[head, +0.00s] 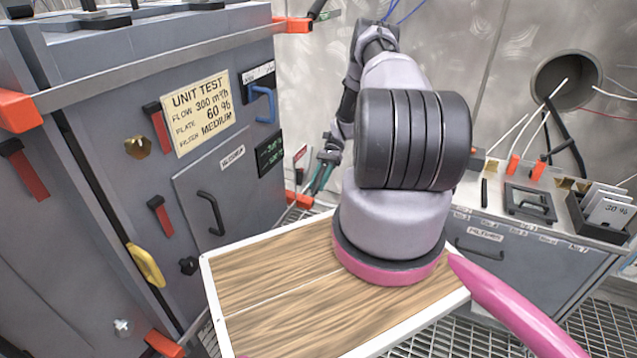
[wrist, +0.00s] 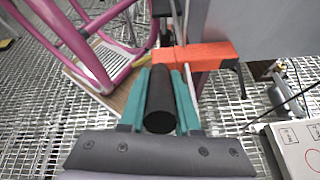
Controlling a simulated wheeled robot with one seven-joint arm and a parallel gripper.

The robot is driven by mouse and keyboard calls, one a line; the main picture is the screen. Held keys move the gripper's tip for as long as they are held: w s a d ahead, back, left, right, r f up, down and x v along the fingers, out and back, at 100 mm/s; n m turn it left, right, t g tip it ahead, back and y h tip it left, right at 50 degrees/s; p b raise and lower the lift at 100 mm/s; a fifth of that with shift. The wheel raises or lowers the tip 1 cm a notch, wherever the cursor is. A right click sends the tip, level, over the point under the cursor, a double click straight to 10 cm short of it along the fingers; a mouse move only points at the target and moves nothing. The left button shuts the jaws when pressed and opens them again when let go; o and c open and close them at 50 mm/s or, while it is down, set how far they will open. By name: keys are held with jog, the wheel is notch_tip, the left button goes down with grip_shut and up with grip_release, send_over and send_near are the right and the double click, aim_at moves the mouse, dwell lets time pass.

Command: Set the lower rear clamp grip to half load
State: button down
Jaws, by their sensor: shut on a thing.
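The lower rear clamp is an orange block (head: 299,200) at the bottom rear edge of the grey cabinet, partly hidden by my arm's end in the head view. In the wrist view the orange clamp (wrist: 208,55) lies just beyond my fingers, with a black cylindrical grip (wrist: 159,108) pointing toward the camera. My gripper (wrist: 160,92) has teal fingers on both sides of this grip and is shut on it. In the head view my gripper (head: 322,176) is small beside the cabinet's rear corner. A small red and white plate (head: 301,154) shows above it; its marks are unreadable.
The grey cabinet (head: 215,202) carries a "UNIT TEST" card (head: 201,113), an upper rear orange clamp (head: 292,24) and a dark green-lettered display (head: 270,153). A workbench (head: 540,262) with trays stands right. Grated floor (wrist: 60,135) lies below.

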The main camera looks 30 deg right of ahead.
jog(key=c, duration=0.6)
grip_release()
jog(key=v, duration=1.1)
